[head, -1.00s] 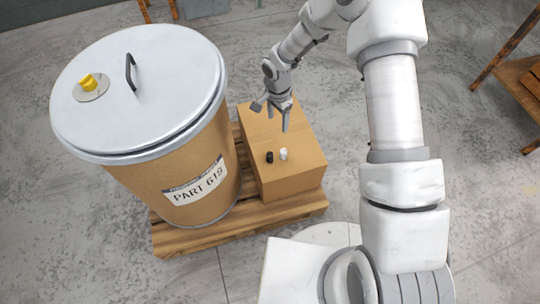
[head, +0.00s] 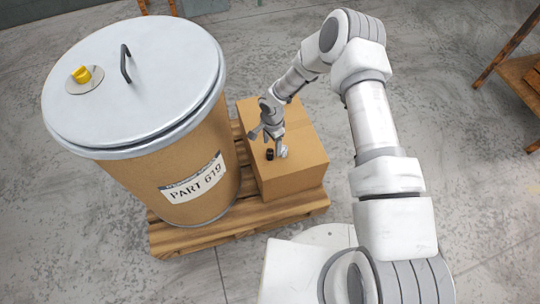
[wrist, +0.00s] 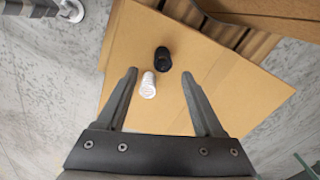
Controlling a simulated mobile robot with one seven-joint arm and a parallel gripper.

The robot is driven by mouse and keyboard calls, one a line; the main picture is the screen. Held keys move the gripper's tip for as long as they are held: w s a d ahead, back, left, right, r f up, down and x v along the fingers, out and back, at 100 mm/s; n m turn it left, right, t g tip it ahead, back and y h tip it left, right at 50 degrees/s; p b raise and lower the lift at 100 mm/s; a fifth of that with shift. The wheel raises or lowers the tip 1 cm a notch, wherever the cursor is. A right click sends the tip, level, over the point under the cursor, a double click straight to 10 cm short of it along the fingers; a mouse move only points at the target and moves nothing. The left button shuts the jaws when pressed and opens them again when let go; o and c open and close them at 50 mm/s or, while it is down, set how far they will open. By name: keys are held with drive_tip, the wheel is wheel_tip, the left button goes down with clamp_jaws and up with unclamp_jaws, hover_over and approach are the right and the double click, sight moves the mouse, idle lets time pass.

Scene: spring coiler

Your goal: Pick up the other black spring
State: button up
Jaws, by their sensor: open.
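The black spring (head: 269,155) stands on top of the cardboard box near its front edge. A white spring (head: 282,153) is close beside it on the right. My gripper (head: 267,143) is low over the box top, close to both springs. In the wrist view my gripper (wrist: 160,73) is open and empty. The white spring (wrist: 148,85) shows between its fingers, nearer the left one. The black spring (wrist: 163,56) shows just beyond the fingertips. I cannot tell how high the fingertips are above the box.
The cardboard box (head: 292,178) stands on a wooden pallet (head: 190,238). A large drum (head: 205,155) marked PART 619, with a grey lid, stands left of the box and rises well above it. A wooden table (head: 525,82) is at the far right. Much of the box top is clear.

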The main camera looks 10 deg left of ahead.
sight(270, 151)
drive_tip(key=f, duration=0.1)
drive_tip(key=f+b, duration=0.1)
drive_tip(key=f, duration=0.1)
drive_tip(key=f+b, duration=0.1)
drive_tip(key=f, duration=0.1)
drive_tip(key=shift+a+f, duration=0.2)
drive_tip(key=shift+a, duration=0.1)
clamp_jaws()
